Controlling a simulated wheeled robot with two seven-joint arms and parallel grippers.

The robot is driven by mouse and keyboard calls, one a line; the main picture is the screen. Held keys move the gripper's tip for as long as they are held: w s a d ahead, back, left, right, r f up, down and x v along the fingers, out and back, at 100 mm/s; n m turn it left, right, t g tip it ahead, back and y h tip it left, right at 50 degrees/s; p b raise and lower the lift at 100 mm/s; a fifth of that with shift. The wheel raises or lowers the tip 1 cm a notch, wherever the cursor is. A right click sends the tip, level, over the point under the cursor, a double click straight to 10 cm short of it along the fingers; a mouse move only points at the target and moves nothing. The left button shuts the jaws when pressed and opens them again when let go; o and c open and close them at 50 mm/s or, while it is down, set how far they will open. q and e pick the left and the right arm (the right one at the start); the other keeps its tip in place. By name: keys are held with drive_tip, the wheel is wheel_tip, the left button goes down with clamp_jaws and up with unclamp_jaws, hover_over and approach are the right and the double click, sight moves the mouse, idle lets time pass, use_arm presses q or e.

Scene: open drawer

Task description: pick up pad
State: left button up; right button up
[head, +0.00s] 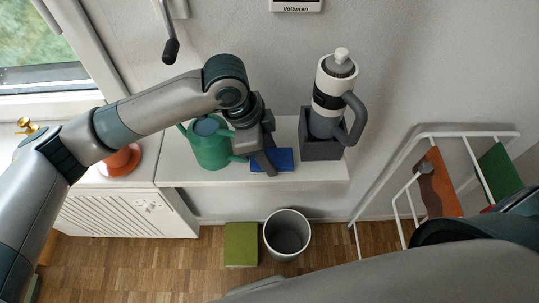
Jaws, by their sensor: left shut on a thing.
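A flat blue pad (284,160) lies at the front of the white shelf (190,175). My left gripper (265,164) reaches down from above and is shut on the pad at its left part. The fingers hide some of the pad, and I cannot tell whether it is lifted off the shelf. My right arm shows at the lower right, but its gripper is not in view.
A green watering can (211,148) stands close left of the gripper. A bottle (331,95) with a handle stands in a grey holder (320,148) close right. Below are a bin (287,234) and a green box (241,244). A white rack (405,180) stands right.

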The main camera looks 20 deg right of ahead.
use_arm(q)
drive_tip(key=shift+r, duration=0.35)
drive_tip(key=s+a+b, duration=0.2)
drive_tip(key=s, duration=0.6)
drive_tip(key=s+a+b, duration=0.3)
drive_tip(key=s, duration=0.6)
drive_tip(key=shift+s, duration=0.15)
use_arm(e)
drive_tip(key=w+a+f+t, duration=0.2)
drive_tip(key=w+a, duration=0.2)
drive_tip(key=w, duration=0.6)
drive_tip(key=shift+t+y, duration=0.4)
use_arm(q)
drive_tip(key=shift+r, duration=0.1)
use_arm(e)
drive_tip(key=shift+a, duration=0.1)
use_arm(q)
drive_tip(key=shift+s, duration=0.1)
use_arm(e)
drive_tip(key=shift+s, duration=0.15)
